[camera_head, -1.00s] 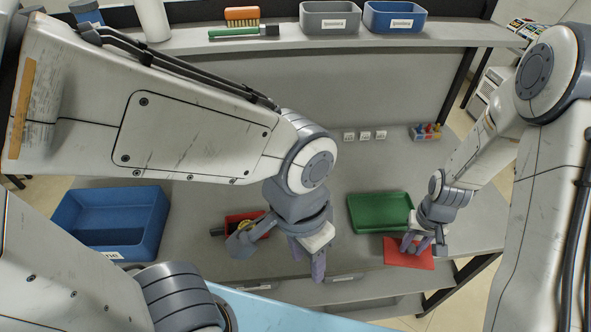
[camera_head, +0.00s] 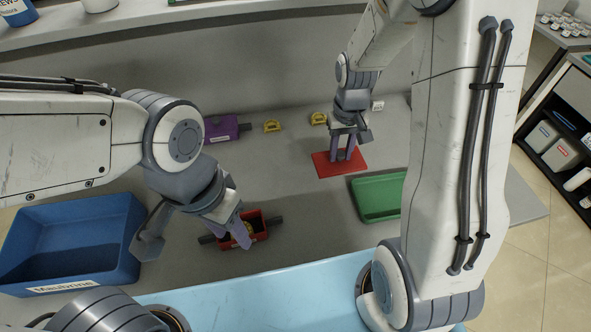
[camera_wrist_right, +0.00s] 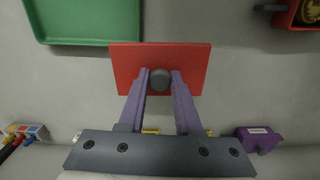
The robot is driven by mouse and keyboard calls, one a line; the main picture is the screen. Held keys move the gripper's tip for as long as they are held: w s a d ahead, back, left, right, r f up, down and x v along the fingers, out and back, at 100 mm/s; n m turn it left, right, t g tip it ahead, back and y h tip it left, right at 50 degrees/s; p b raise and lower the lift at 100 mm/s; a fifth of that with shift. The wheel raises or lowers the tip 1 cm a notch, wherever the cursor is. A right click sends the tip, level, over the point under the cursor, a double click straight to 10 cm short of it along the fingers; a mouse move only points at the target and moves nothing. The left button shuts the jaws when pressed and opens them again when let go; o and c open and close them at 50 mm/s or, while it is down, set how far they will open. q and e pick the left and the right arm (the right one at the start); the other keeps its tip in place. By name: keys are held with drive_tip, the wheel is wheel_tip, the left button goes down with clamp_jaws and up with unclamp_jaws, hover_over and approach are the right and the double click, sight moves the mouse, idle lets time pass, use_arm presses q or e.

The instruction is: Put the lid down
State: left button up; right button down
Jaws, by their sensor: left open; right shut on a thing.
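The lid (camera_head: 325,168) is a flat red plate with a round grey knob (camera_wrist_right: 160,80). My right gripper (camera_head: 343,156) is shut on the knob, and the lid is level behind the green tray's left end. In the right wrist view the purple fingers (camera_wrist_right: 159,84) stand on both sides of the knob. I cannot tell whether the lid touches the table. A small open red box (camera_head: 262,233) with dark side handles and something yellow inside stands on the table. My left gripper (camera_head: 238,234) is open over the box, partly hiding it.
A green tray (camera_head: 376,214) stands close to the lid, partly behind my right arm. A blue bin (camera_head: 75,283) stands at the left. A purple box (camera_head: 222,128) and two yellow objects (camera_head: 272,126) lie at the back. The table between red box and lid is clear.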

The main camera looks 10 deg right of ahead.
drive_tip(key=shift+d+r, duration=0.2)
drive_tip(key=shift+r, duration=0.2)
drive_tip(key=shift+w+a+r, duration=0.1)
drive_tip(key=shift+w+a, duration=0.15)
drive_tip(key=w+a+f+p, duration=0.1)
drive_tip(key=w+a+f, duration=0.1)
drive_tip(key=w+a+f+p, duration=0.1)
drive_tip(key=w+a+f, duration=0.1)
drive_tip(key=w+a, duration=0.1)
drive_tip(key=w+a+f+p, duration=0.1)
drive_tip(key=w+a+f, duration=0.1)
drive_tip(key=shift+w+a+f, duration=0.1)
drive_tip(key=shift+w+a, duration=0.1)
drive_tip(key=shift+w, duration=0.05)
wheel_tip(320, 180, down, 4)
drive_tip(key=shift+r+p, duration=0.15)
drive_tip(key=shift+p, duration=0.95)
drive_tip(key=shift+f, duration=0.25)
use_arm(q)
wheel_tip(320, 180, up, 4)
drive_tip(key=shift+a+r, duration=0.1)
use_arm(e)
drive_tip(key=shift+f, duration=0.1)
